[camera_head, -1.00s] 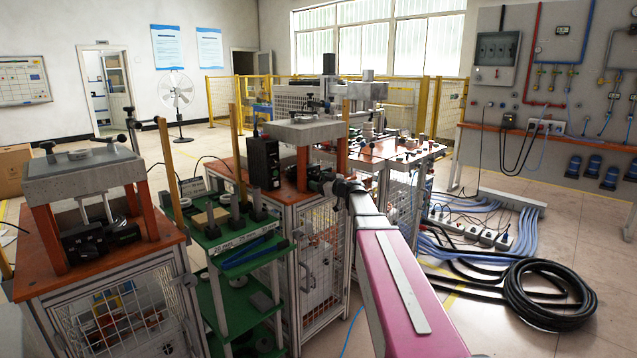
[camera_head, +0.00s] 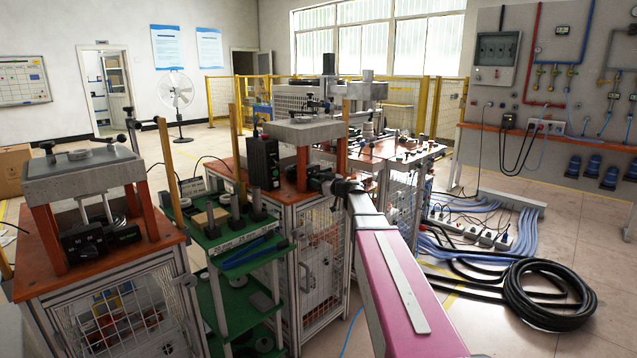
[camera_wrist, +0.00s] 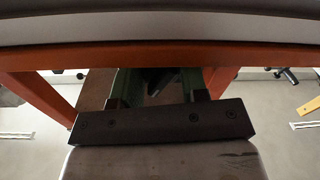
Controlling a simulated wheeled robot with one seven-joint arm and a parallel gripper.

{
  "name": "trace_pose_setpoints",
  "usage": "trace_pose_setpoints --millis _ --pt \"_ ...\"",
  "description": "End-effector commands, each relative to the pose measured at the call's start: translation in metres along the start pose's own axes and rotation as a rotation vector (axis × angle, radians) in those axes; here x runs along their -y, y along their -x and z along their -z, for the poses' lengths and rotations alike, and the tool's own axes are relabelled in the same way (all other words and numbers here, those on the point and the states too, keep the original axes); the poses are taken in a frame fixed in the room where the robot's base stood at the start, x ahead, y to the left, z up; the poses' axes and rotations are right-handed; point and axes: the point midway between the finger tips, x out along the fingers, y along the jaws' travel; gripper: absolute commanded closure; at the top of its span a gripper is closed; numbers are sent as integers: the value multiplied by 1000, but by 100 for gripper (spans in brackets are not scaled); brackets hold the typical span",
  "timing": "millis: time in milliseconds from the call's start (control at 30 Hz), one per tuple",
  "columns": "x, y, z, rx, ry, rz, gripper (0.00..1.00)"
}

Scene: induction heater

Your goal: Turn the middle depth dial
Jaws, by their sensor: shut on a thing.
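The middle press has a grey top plate (camera_head: 305,131) on orange legs. A small black unit (camera_head: 320,180) sits under the plate at the front, partly covered by my wrist. My arm reaches to it from the front right. In the wrist view my gripper (camera_wrist: 160,84) reaches under the orange frame (camera_wrist: 250,56). Its two fingers stand either side of a dark thing, which I take to be the middle depth dial (camera_wrist: 158,78), and are shut on it. The dial's face and markings are hidden in both views.
A similar press (camera_head: 80,175) stands at the left with its own black dial unit (camera_head: 95,236). A green shelf rack (camera_head: 235,275) stands between the presses. Coiled black hose (camera_head: 545,295) lies on the floor at right. The press's orange legs and plate closely surround my gripper.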

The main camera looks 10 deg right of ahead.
Motion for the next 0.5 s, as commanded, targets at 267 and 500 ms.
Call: trace_pose_setpoints --millis 267,500 --pt "0 0 0 -7 -187 -1 83" --pt "0 0 -1 -14 -339 -3 83"
